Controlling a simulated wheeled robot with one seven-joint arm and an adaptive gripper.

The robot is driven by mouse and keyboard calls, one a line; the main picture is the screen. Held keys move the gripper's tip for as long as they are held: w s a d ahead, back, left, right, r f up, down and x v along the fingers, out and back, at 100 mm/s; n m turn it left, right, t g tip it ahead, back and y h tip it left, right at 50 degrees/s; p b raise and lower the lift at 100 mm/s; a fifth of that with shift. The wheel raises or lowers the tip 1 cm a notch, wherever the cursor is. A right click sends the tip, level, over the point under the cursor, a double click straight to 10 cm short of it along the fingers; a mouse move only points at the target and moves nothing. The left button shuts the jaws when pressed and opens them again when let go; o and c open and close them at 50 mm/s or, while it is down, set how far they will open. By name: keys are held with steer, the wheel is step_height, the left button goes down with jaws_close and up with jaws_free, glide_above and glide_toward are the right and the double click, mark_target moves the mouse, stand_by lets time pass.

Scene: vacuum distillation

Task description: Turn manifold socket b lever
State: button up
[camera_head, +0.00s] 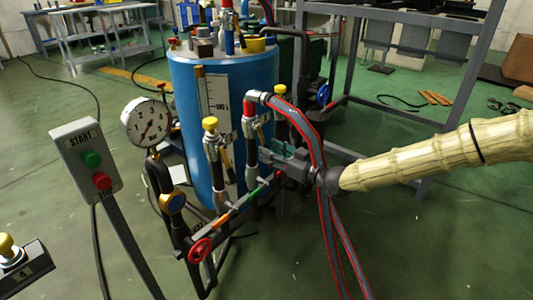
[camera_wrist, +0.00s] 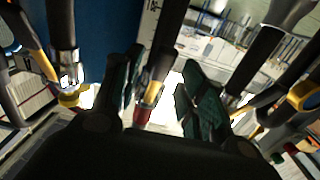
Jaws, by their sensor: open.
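The manifold (camera_head: 232,207) is a dark pipe assembly in front of the blue barrel, with several upright sockets. The middle socket (camera_head: 250,138) has a red collar and a hose; I take it as socket b, but no letter is readable. Its yellow lever (camera_head: 261,134) is beside the post. In the wrist view a yellow lever (camera_wrist: 153,90) shows beside a dark post with a red part. My gripper (camera_head: 265,153) is at this middle socket from the right. In the wrist view my gripper (camera_wrist: 160,78) is open, fingers on either side of the lever; contact cannot be told.
A yellow-capped socket (camera_head: 211,145) stands left and another yellow cap (camera_head: 281,91) behind. Red-striped hoses (camera_head: 318,165) hang close to my gripper. A gauge (camera_head: 147,122), red valve wheel (camera_head: 201,249) and start-stop box (camera_head: 86,160) are left. The blue barrel (camera_head: 185,110) stands behind.

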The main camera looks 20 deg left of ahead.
steer(key=shift+x, duration=1.25)
jaws_close()
